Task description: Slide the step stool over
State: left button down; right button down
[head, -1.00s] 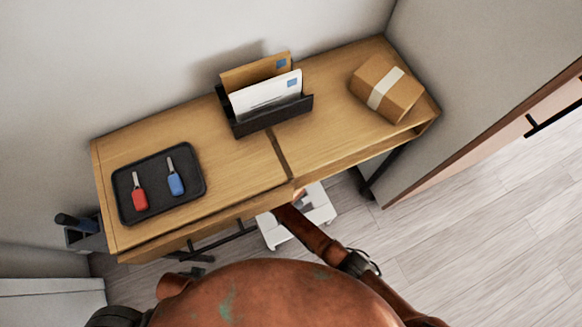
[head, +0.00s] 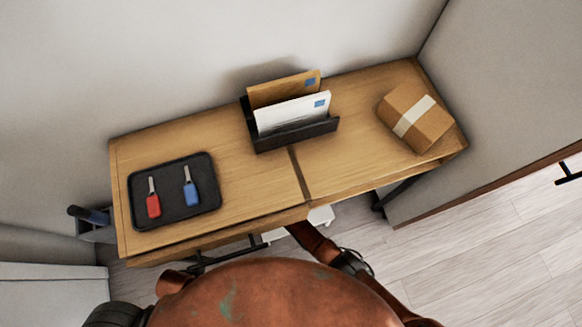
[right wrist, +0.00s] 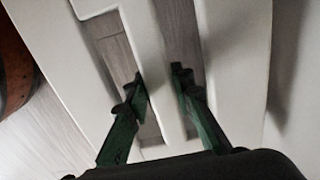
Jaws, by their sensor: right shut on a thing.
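The white step stool (head: 321,215) shows only in small parts below the table's front edge in the head view; the table top hides the rest. In the right wrist view the stool (right wrist: 240,60) fills much of the picture as pale bars with gaps between them. My right gripper (right wrist: 158,82) has its green-and-black fingers on either side of the stool's middle bar and is shut on it. In the head view my right arm reaches down under the table, and its gripper is hidden. My left gripper is not in view.
The wooden table (head: 240,204) stands against the wall. On it are a black tray (head: 205,221) with red and blue keys, a black letter holder (head: 290,138) and a taped box (head: 418,117). Open floor (head: 480,240) lies at the right.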

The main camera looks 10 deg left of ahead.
jog(key=shift+a, duration=0.1)
jog(key=c, duration=1.6)
grip_release()
notch_tip(320, 180, up, 12)
